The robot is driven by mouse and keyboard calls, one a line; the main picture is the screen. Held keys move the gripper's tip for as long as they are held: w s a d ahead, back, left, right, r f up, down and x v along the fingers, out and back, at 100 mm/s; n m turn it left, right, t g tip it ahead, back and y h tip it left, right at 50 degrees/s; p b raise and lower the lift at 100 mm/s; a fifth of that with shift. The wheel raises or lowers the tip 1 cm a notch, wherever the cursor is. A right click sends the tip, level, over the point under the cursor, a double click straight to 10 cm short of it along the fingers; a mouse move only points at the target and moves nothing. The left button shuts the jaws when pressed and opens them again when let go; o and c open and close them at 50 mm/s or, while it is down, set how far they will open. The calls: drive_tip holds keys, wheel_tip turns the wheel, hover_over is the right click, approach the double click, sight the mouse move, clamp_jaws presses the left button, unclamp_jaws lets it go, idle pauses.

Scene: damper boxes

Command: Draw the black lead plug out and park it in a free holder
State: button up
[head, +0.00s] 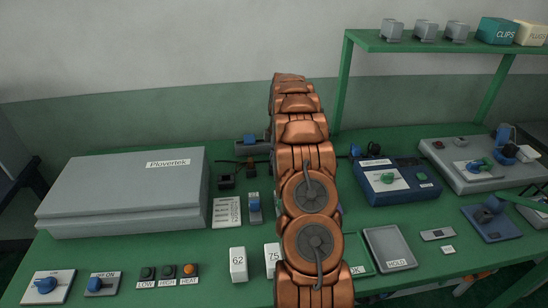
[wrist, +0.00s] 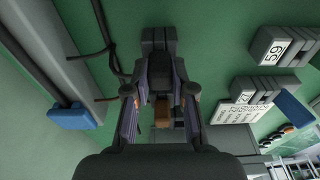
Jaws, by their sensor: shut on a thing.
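My gripper (wrist: 160,92) is in the wrist view, with a finger on each side of a dark block. It is shut on this block, which looks like the black lead plug (wrist: 160,68). A dark grey block (wrist: 159,38) stands right beyond the fingertips; I cannot tell whether the plug is seated in it or apart from it. In the head view my arm hides the gripper and what it holds. Small black blocks (head: 227,181) with thin dark leads sit on the green bench left of my arm. I cannot tell which holders are free.
A grey Plovertek case (head: 125,190) fills the bench's left. A dark blue unit with a green knob (head: 398,184) and a HOLD tray (head: 390,248) are right of my arm. White blocks marked 62 (head: 238,264) and 75 stand in front. A shelf (head: 440,46) overhangs the back right.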

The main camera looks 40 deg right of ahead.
drive_tip(key=o, duration=1)
drive_tip(key=shift+c, duration=0.2)
wheel_tip(320, 180, up, 12)
drive_tip(key=d, duration=0.1)
drive_tip(key=shift+s, duration=0.45)
